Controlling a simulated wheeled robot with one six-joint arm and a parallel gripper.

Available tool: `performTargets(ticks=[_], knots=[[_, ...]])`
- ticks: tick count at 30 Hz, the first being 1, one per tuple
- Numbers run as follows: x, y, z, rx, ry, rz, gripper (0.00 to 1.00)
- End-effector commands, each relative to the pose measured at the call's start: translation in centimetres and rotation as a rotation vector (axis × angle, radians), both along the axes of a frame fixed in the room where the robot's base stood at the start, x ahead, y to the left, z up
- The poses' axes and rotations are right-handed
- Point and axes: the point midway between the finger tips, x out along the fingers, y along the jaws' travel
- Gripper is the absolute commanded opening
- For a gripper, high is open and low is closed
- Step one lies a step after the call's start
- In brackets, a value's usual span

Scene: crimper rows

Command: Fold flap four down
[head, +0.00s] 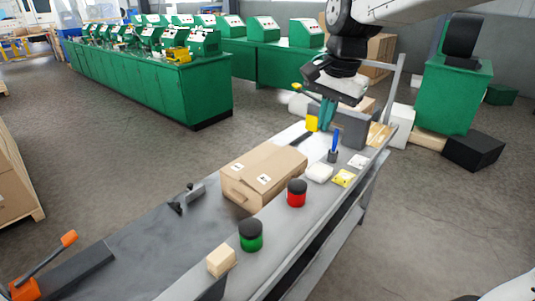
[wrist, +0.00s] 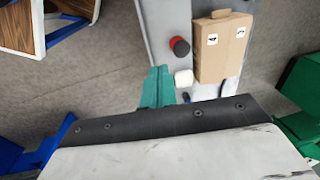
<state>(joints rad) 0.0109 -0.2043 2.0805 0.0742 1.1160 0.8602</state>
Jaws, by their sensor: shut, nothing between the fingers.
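The brown cardboard box (head: 281,166) lies on the grey bench. Its top panels look flat, with a seam between them and two white labels; I cannot tell which flap is flap four. The box also shows in the wrist view (wrist: 224,62) at the upper right. My gripper (head: 327,121) is above the far part of the bench, beyond the box and apart from it. Its teal fingers are together and empty, and also show in the wrist view (wrist: 157,88), left of the box.
An orange-handled lever (head: 45,265) is at the near left.

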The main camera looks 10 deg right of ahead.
Motion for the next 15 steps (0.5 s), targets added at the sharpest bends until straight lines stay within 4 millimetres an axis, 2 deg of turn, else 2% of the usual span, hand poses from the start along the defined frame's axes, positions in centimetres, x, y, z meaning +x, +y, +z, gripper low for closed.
performTargets(ticks=[1,5,6,8,11,15], knots=[[3.0,0.0,-0.4,0.022,0.010,-0.093,0.00],[10.3,0.1,-1.8,0.083,0.021,-0.366,0.00],[12.5,0.1,-2.4,0.102,0.025,-0.450,0.00],[15.8,0.0,-3.6,0.131,0.033,-0.576,0.00],[21.1,0.0,-6.1,0.181,0.048,-0.787,0.00],[27.8,-0.2,-10.7,0.249,0.073,-1.076,0.00]])
